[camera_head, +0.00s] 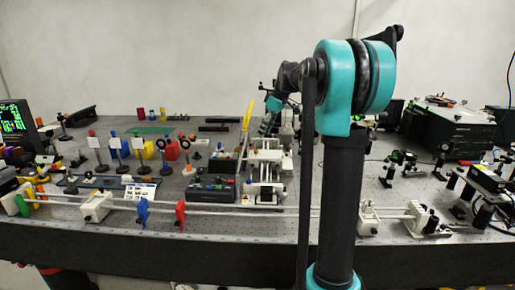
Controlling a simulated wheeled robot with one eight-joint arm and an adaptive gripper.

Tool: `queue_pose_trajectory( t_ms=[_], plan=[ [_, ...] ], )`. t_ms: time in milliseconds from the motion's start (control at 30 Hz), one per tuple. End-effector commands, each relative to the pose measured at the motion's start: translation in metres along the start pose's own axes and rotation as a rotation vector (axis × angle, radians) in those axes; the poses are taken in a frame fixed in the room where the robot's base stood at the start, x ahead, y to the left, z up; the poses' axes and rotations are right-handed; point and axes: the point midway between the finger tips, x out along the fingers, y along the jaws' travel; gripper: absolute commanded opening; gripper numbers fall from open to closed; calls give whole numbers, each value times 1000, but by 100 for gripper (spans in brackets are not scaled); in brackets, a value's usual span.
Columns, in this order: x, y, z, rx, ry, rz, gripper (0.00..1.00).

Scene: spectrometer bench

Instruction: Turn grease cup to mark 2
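I cannot pick out the grease cup or its marks with certainty in the head view. My gripper (266,124) is at the far end of my arm, small and dark, above the back part of the bench near a white stage assembly (267,158). I cannot tell whether its fingers are open or shut, or whether it touches anything. A slanted yellow piece (248,116) stands just left of it. My own upright arm link hides part of the bench right of centre.
The perforated bench (100,212) is crowded. A long rail with white blocks (96,206), a blue clamp (142,211) and a red clamp (180,214) runs along the front. Mounted optics stand at left. A black box (450,132) is at back right.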

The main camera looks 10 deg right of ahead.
Motion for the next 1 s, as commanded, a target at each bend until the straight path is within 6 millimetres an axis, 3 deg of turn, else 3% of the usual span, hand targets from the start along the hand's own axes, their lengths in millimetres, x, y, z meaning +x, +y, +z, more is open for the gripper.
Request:
queue_pose_trajectory(
  t_ms=[200, 433, 600, 900, 1000],
  plan=[
    [44, 0, -1, -2, 0, -1, 37],
    [78, 0, 0, -1, 0, 0, 37],
    [89, 0, 0, -1, 0, 0, 37],
    [91, 0, 0, 0, 0, 0, 37],
    [91, 0, 0, 0, 0, 0, 26]
  ],
)
